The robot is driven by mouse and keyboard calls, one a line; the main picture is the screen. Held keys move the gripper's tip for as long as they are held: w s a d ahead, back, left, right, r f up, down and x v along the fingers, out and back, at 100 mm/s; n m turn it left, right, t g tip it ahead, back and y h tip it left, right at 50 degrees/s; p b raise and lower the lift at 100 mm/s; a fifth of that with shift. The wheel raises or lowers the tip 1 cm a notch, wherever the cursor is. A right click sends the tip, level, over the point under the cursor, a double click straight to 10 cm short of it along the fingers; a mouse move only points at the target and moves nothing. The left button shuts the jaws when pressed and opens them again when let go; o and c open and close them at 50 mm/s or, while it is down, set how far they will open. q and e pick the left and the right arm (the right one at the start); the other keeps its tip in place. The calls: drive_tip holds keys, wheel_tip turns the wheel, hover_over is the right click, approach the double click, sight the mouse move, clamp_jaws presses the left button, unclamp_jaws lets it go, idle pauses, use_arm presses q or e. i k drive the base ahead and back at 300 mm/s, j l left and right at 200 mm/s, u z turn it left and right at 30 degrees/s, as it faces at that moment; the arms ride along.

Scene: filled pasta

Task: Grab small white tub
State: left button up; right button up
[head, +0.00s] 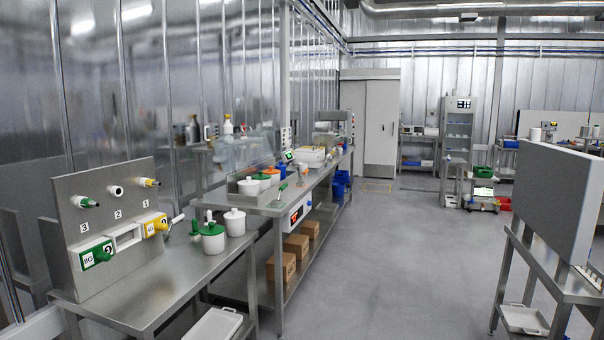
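A small white lidded tub (235,224) stands upright on the near steel table (160,285), towards its back right corner. A white tub with a green lid (213,240) stands just left of it and nearer. Another white tub (249,187) stands on the long bench behind, beside tubs with green and orange tops (262,181). I cannot tell which white one the task means. Neither of my grippers is in view.
A grey panel (110,200) with numbered pegs and green and yellow blocks stands on the near table's left. White trays (214,325) sit low, below the table. Cardboard boxes (281,268) lie under the long bench. The floor (385,270) is clear between the benches and the right-hand stand (556,200).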

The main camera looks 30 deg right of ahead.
sight(301, 166)
drive_tip(key=i+l+z, duration=0.4)
drive_tip(key=l, duration=0.15)
drive_tip(key=i+l+z, duration=0.55)
drive_tip(key=i+z, duration=0.25)
drive_tip(key=i, duration=0.25)
drive_tip(key=i+l+z, duration=0.1)
drive_tip(key=i+z, duration=0.25)
drive_tip(key=i, duration=0.15)
drive_tip(key=i+u, duration=0.1)
drive_tip(key=i, duration=0.65)
drive_tip(key=i+l, duration=0.1)
drive_tip(key=i, duration=0.65)
drive_tip(key=i+u, duration=0.15)
drive_tip(key=i, duration=0.6)
